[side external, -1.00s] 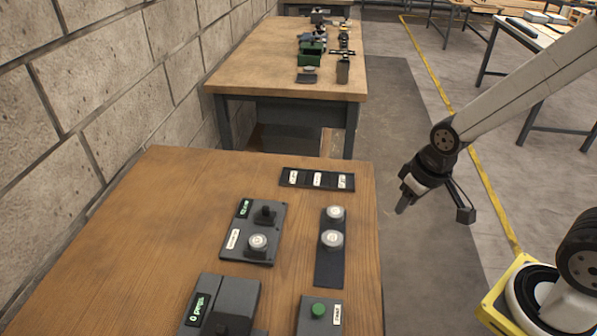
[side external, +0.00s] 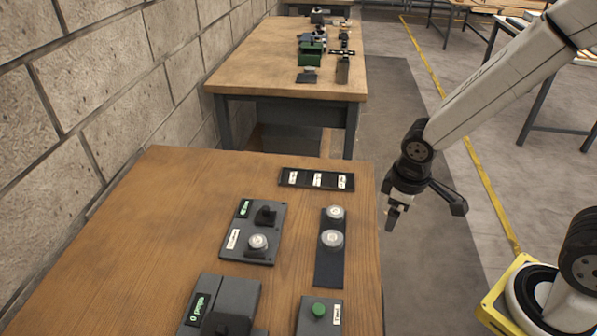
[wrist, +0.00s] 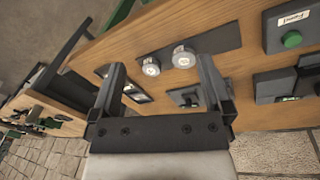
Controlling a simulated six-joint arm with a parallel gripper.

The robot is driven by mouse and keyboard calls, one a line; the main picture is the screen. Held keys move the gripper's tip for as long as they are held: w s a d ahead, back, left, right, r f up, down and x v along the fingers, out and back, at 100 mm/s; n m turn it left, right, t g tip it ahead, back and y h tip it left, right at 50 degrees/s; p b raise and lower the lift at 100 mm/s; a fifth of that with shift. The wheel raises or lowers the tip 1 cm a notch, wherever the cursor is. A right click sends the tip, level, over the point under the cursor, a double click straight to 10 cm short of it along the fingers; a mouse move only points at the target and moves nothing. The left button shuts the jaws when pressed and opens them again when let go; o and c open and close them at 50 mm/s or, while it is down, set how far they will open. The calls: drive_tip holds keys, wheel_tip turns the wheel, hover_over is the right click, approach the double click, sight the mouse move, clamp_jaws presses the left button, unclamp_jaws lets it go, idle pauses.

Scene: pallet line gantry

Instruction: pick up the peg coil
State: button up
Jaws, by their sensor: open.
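Two round silver coils with pale centres, the near coil (side external: 331,239) and the far coil (side external: 335,213), sit on a black strip (side external: 328,270) on the wooden table. A third similar coil (side external: 258,242) sits on a dark panel (side external: 240,244) beside a black post (side external: 265,215). I cannot tell for sure which is the peg coil. My gripper (side external: 393,215) is open and empty, above and right of the table's right edge. In the wrist view, the two strip coils (wrist: 150,65) (wrist: 183,57) appear between its fingers (wrist: 161,68), apart from them.
A box with a green button (side external: 319,310) and a grey box with a green display (side external: 220,303) stand at the front. A black tray with white labels (side external: 316,179) lies at the back. A block wall (side external: 100,80) bounds the left. Bare wood is at left.

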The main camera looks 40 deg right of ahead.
sight(258, 241)
drive_tip(key=w+a+f+n+t+h, duration=0.2)
drive_tip(key=w+a+f+n, duration=0.1)
drive_tip(key=n, duration=0.4)
drive_tip(key=w+a+f+n+t+h, duration=0.2)
drive_tip(key=w+a+n+t, duration=0.1)
drive_tip(key=a+n, duration=0.4)
drive_tip(key=w+a+f+n+t+h, duration=0.2)
drive_tip(key=w+a+n, duration=0.3)
drive_tip(key=n, duration=0.3)
drive_tip(key=shift+w+a+f+t, duration=0.15)
drive_tip(key=shift+f, duration=0.3)
drive_tip(key=shift+w+a+f+t, duration=0.1)
drive_tip(key=shift+w+f+t, duration=0.05)
drive_tip(key=shift+f, duration=0.25)
drive_tip(key=a+n+t, duration=0.1)
drive_tip(key=a+n, duration=0.1)
drive_tip(key=a+f+n+t+y, duration=0.1)
drive_tip(key=a+n, duration=0.1)
drive_tip(key=a, duration=0.1)
drive_tip(key=a+f+n+t+y, duration=0.1)
drive_tip(key=a+t, duration=0.1)
drive_tip(key=a, duration=0.1)
drive_tip(key=shift+w+a+n, duration=0.1)
drive_tip(key=shift+w+n, duration=0.3)
drive_tip(key=shift+x, duration=3.95)
drive_tip(key=shift+a, duration=0.1)
clamp_jaws()
drive_tip(key=shift+r, duration=0.15)
